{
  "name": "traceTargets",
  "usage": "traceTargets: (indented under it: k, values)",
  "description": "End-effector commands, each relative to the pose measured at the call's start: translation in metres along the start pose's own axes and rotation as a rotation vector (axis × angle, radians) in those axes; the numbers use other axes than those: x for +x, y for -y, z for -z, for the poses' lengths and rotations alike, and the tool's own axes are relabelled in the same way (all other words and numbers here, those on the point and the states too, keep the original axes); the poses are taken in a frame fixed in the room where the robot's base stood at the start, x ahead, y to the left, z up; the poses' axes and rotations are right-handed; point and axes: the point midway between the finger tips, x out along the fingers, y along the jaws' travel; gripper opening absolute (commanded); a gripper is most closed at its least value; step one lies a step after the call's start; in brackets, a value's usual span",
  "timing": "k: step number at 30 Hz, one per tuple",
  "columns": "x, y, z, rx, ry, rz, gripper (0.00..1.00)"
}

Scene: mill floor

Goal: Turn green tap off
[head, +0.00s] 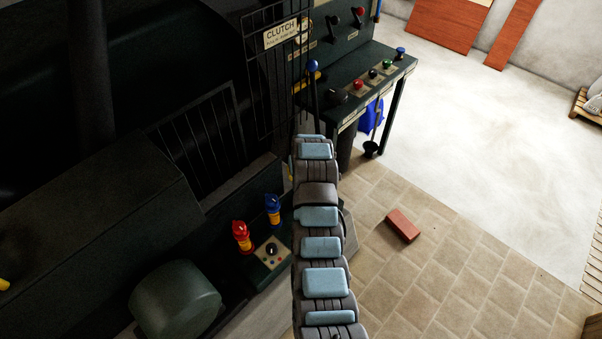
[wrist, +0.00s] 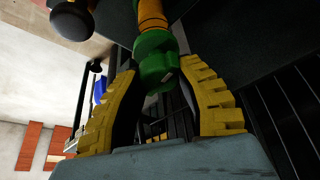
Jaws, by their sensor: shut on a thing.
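The green tap (wrist: 152,42) is in the upper middle of the wrist view, on an orange-yellow pipe (wrist: 152,14). My gripper (wrist: 162,70) has its yellow-padded fingers on both sides of the tap's lower green part and is shut on it. The exact contact faces are partly hidden by the dark inner pads. In the head view the green tap cannot be made out, and my arm covers most of that area.
A red tap (head: 241,236) and a blue tap (head: 273,207) stand on a low box left of my arm. A control desk (head: 345,112) with buttons and a dark cage (head: 264,90) are ahead. A brick (head: 402,225) lies on the tiles; the floor to the right is mostly clear.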

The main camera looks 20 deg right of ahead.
Motion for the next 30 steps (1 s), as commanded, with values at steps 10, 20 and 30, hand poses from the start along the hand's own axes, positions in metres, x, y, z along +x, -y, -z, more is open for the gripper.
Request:
traceTargets:
  k: [10, 20, 30]
  values:
    - [0.0029, 0.0014, -0.0018, 0.158, 0.003, -0.066, 0.00]
    - [0.0028, 0.0003, -0.0023, 0.202, 0.004, -0.083, 0.00]
    - [0.0028, 0.0003, -0.0024, 0.201, 0.004, -0.083, 0.47]
